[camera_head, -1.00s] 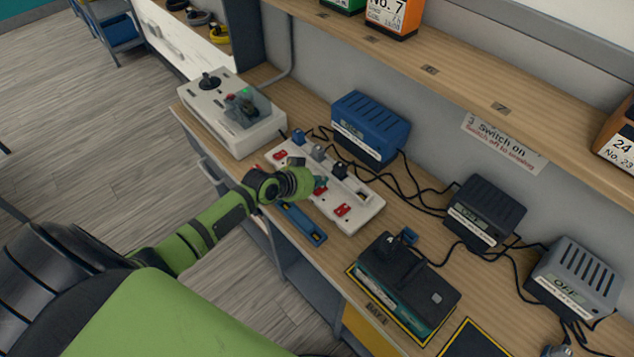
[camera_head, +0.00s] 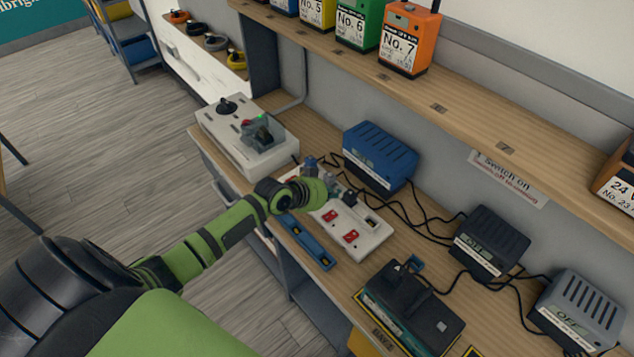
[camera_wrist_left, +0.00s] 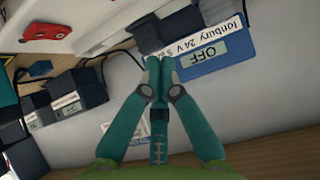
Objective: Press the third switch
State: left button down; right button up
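A white power strip (camera_head: 372,241) with red rocker switches lies on the wooden bench. Two switches show at its near end, one (camera_head: 330,215) beside another (camera_head: 351,236). My left arm and gripper (camera_head: 326,180) cover the far part of the strip, so the switches there are hidden. In the left wrist view, the teal fingers of the left gripper (camera_wrist_left: 160,66) meet at their tips with nothing between them. The white strip (camera_wrist_left: 105,22) and one red switch (camera_wrist_left: 45,31) show there, apart from the fingertips. My right gripper is not in view.
A blue adapter (camera_head: 380,157) stands behind the strip; its display reads OFF in the wrist view. Dark (camera_head: 490,242) and grey (camera_head: 577,311) adapters stand to the right, with loose black cables. A control box (camera_head: 237,139) stands left. A blue bar (camera_head: 305,243) lies in front.

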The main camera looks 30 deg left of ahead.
pick_arm(q)
jog(key=r+v, duration=0.1)
jog(key=v, duration=0.7)
jog(key=shift+w+d+b, duration=0.25)
jog(key=shift+w+b, duration=0.15)
jog(key=shift+b, duration=0.05)
jog(key=shift+d, duration=0.1)
jog(key=s+d+f+n+g+y, duration=0.1)
jog(key=s+d+f+g, duration=0.15)
jog(key=s, duration=0.55)
jog(key=s+d+f+g+y, duration=0.1)
jog(key=s+d+g, duration=0.15)
jog(key=s, duration=0.65)
jog(key=s+d+f+n+g+y, duration=0.1)
jog(key=s+d+f, duration=0.15)
jog(key=s, duration=0.55)
notch_tip(320, 180, down, 28)
jog(key=s+g+b, duration=0.2)
jog(key=s+b, duration=0.1)
jog(key=s+a+f+b, duration=0.2)
jog(key=s+f, duration=1.1)
jog(key=s, duration=0.1)
jog(key=shift+s+a+f+m+g, duration=0.25)
jog(key=shift+s+f+m+g, duration=0.05)
jog(key=shift+f+g, duration=0.1)
